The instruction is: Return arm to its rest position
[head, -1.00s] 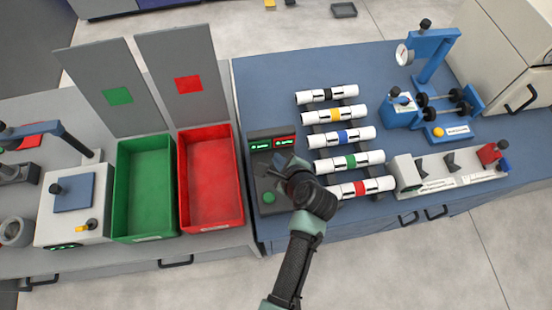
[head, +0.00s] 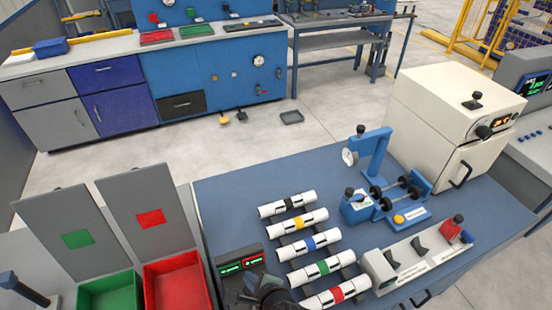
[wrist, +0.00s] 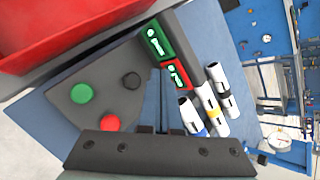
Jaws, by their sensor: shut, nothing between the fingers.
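My gripper (head: 272,292) is at the bottom edge of the head view, by the control box (head: 238,268) and left of the red-banded pipe. Most of the arm is out of that view. In the wrist view my gripper (wrist: 160,131) is shut and empty, pointing over the control box (wrist: 110,92) with its green, red and black buttons. Several white pipes with coloured bands lie in a row on a rack, among them the blue-banded pipe (head: 309,244) and the red-banded pipe (head: 337,294). My gripper appears apart from them.
A green bin (head: 110,294) and a red bin (head: 178,283) stand left of the control box. A blue gauge fixture (head: 372,160), a switch panel (head: 418,258) and a cream cabinet (head: 455,105) stand right. The blue tabletop behind the pipes (head: 270,180) is clear.

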